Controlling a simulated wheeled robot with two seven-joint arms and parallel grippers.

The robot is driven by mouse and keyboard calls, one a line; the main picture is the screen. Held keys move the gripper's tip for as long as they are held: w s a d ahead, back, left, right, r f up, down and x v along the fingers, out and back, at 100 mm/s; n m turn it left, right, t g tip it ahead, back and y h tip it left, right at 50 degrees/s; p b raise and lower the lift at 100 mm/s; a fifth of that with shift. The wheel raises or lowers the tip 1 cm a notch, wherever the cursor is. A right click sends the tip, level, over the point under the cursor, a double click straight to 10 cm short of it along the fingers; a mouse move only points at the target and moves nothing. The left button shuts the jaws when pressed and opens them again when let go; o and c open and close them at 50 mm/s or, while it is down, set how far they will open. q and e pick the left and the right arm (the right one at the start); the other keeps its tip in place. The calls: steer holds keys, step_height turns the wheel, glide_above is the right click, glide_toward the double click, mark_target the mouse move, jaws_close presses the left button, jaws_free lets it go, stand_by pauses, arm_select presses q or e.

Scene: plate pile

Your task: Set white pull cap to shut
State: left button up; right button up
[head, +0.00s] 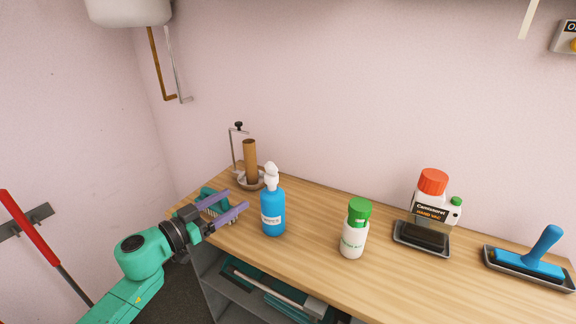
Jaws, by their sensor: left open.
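A blue bottle (272,212) with a white label stands upright on the wooden bench near its left end. Its white pull cap (271,176) is on top; I cannot tell from here whether it is pulled up or pushed down. My left gripper (238,199) comes in from the left with its two purple fingers apart and empty. The fingertips point toward the bottle from its left side, and a gap shows between them and the bottle. My right gripper is out of view.
On the bench (315,215) are a teal brush (213,197) behind my left gripper, a roll holder (250,165), a green-capped white bottle (354,230), an orange-capped hand vac (432,198) on a black tray, and a blue-handled tool (540,253). Bare wood lies between the bottles.

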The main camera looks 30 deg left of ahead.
mark_target(277, 174)
arm_select(q)
steer(key=shift+m+h, duration=0.4)
steer(key=w+d+r, duration=0.1)
steer(key=w, duration=0.1)
steer(key=w+d+r, duration=0.1)
steer(key=w+d, duration=0.1)
steer(key=w, duration=0.1)
steer(key=w+d+r, duration=0.1)
steer(key=w, duration=0.1)
steer(key=shift+w+d, duration=0.15)
steer(key=shift+w, duration=0.1)
steer(key=p+x, duration=0.1)
steer(key=x, duration=0.5)
steer(key=shift+f, duration=0.1)
steer(key=shift+w+d+f, duration=0.15)
steer(key=shift+w+d, duration=0.05)
steer(key=shift+w, duration=0.25)
jaws_close()
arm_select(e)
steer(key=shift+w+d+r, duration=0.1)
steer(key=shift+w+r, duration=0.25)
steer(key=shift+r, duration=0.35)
